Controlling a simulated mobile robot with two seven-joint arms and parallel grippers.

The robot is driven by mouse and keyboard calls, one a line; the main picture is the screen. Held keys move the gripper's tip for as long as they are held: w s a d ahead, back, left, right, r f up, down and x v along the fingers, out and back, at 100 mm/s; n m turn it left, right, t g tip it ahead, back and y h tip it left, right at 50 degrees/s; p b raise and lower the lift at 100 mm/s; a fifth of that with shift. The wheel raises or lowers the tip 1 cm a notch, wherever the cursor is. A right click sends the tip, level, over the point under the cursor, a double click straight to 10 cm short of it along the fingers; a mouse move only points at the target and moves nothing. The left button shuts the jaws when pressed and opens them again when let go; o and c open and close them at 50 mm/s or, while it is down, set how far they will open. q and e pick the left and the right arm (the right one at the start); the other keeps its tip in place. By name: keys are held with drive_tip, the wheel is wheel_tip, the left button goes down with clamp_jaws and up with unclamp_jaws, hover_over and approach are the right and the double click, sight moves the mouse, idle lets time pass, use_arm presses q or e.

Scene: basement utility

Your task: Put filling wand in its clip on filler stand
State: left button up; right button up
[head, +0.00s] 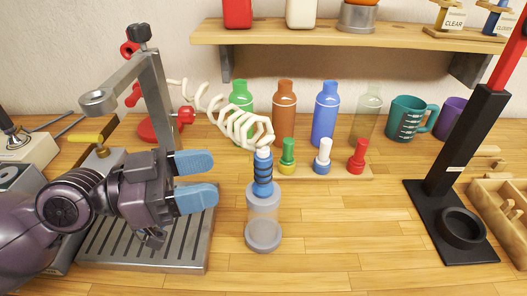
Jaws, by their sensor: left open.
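The filling wand (263,172) has a blue-and-black ribbed grip and a white top, joined to a coiled cream hose (238,125). The filler stand (155,95) is a grey metal post at left with red fittings and a grey ring on an arm. I cannot tell for sure which part is the clip. My left gripper (214,179) is open and empty. Its two blue fingers point right towards the wand, left of it and apart from it. My right gripper is out of view.
A slotted drip tray (188,250) lies under my left arm. Behind the wand stand coloured bottles (284,105) and a rack with green, white and red caps (357,157). A black press (465,150) stands at right. The front middle of the table is clear.

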sight(267, 163)
use_arm(q)
drive_tip(key=p+x, duration=0.1)
drive_tip(key=x, duration=0.2)
drive_tip(key=p+x, duration=0.1)
drive_tip(key=shift+w+d+r+p, duration=0.15)
drive_tip(key=shift+d+r+p, duration=0.05)
drive_tip(key=shift+r+p, duration=0.1)
drive_tip(key=shift+w+d+f, duration=0.15)
drive_tip(key=shift+d+f, duration=0.1)
drive_tip(key=shift+d, duration=0.3)
drive_tip(key=shift+w+d+p, duration=0.3)
drive_tip(key=shift+d+p, duration=0.05)
drive_tip(key=shift+d, duration=0.1)
drive_tip(key=p+x, duration=0.1)
drive_tip(key=x, duration=0.2)
drive_tip(key=shift+w+f, duration=0.15)
drive_tip(key=shift+w+d+f, duration=0.1)
drive_tip(key=shift+d, duration=0.45)
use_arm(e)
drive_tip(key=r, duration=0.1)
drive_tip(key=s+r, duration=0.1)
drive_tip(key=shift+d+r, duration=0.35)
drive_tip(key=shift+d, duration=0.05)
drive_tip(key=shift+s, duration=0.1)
